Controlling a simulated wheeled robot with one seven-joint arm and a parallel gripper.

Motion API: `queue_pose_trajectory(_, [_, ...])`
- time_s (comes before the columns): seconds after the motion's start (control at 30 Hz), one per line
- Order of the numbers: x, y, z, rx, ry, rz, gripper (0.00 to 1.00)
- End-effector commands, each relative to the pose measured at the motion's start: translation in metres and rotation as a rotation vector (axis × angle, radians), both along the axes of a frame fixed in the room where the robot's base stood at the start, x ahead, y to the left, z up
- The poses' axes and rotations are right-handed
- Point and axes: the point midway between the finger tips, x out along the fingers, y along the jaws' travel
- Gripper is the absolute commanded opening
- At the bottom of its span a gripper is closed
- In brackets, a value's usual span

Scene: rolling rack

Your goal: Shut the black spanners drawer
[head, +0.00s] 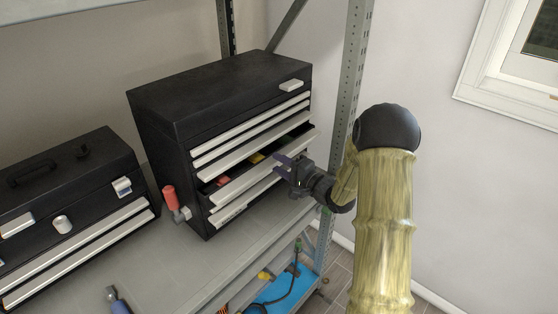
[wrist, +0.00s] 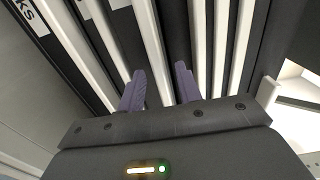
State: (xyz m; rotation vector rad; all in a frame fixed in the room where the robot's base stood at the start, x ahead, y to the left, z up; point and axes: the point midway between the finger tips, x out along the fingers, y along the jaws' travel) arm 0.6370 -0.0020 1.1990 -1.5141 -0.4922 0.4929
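A black tool chest (head: 215,90) with several drawers with pale front strips stands on the rack shelf. One of its lower drawers (head: 240,185) is pulled out, with red, yellow and green things showing inside; its label is not readable to me. My gripper (head: 281,166) is at the right part of this drawer's front. In the wrist view my gripper (wrist: 161,86) has its two dark fingers apart, with a pale drawer strip (wrist: 149,40) running between them. I cannot tell whether the fingers touch it.
A second black toolbox (head: 70,185) stands to the left. A red-handled tool (head: 172,200) is beside the chest's left front corner. A rack post (head: 348,80) rises right of the chest, close to my arm. The grey shelf (head: 190,255) is mostly clear in front.

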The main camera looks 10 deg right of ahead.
Motion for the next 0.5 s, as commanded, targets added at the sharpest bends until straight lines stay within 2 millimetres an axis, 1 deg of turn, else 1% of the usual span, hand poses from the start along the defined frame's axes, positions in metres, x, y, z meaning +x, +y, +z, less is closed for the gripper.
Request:
queue_pose_trajectory(0.1, [0.0062,0.0044,0.0007,0.0,0.0,0.0,0.35])
queue_pose_trajectory(0.37, [0.0069,0.0048,-0.0002,0.0,0.0,-0.001,0.35])
queue_pose_trajectory(0.47, [0.0068,0.0047,-0.0001,0.0,0.0,-0.001,0.17])
queue_pose_trajectory(0.5, [0.0068,0.0047,-0.0001,0.0,0.0,-0.001,0.09])
